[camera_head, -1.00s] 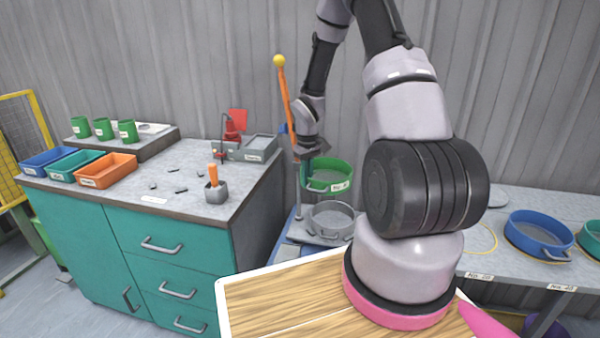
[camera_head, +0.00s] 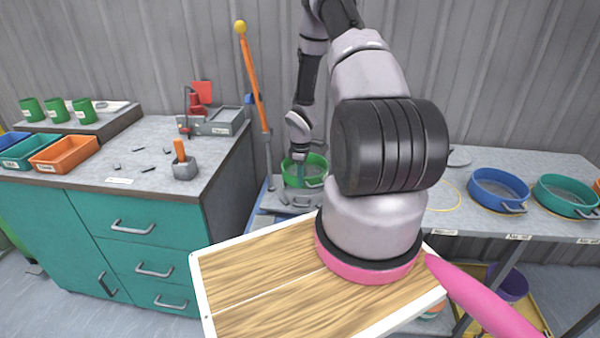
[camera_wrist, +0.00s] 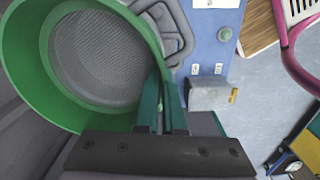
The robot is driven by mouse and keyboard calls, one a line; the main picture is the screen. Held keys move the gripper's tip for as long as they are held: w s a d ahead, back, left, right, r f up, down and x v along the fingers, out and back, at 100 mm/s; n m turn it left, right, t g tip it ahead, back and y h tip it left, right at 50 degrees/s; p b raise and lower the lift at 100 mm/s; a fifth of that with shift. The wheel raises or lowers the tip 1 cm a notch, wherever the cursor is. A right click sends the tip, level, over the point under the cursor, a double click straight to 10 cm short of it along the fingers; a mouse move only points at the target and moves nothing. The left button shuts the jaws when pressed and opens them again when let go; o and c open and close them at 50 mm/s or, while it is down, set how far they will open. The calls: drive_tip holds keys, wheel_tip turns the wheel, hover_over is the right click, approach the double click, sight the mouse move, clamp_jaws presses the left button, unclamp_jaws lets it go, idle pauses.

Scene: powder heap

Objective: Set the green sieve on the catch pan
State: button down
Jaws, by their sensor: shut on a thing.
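The green sieve (camera_head: 292,174) is at the back, between the bench and the right table; it fills the upper left of the wrist view (camera_wrist: 20,60), its mesh visible. My gripper (camera_head: 312,184) is shut on the sieve's right side; its teal fingers show in the wrist view (camera_wrist: 162,108). The grey catch pan (camera_head: 297,201) shows just below the sieve, on the blue stand, partly hidden by the sieve and gripper. I cannot tell whether the sieve touches the pan.
An orange lever with a yellow knob (camera_head: 252,75) rises left of the stand. The teal bench (camera_head: 90,230) is at left. A table at right holds a blue sieve (camera_head: 499,190) and a teal sieve (camera_head: 565,196). My wooden top is in front.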

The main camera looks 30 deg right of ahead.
drive_tip(key=shift+f, duration=1.15)
drive_tip(key=shift+f, duration=0.5)
idle(0.5)
drive_tip(key=c, duration=1.3)
unclamp_jaws()
drive_tip(key=shift+f, duration=0.1)
drive_tip(key=shift+r, duration=5.5)
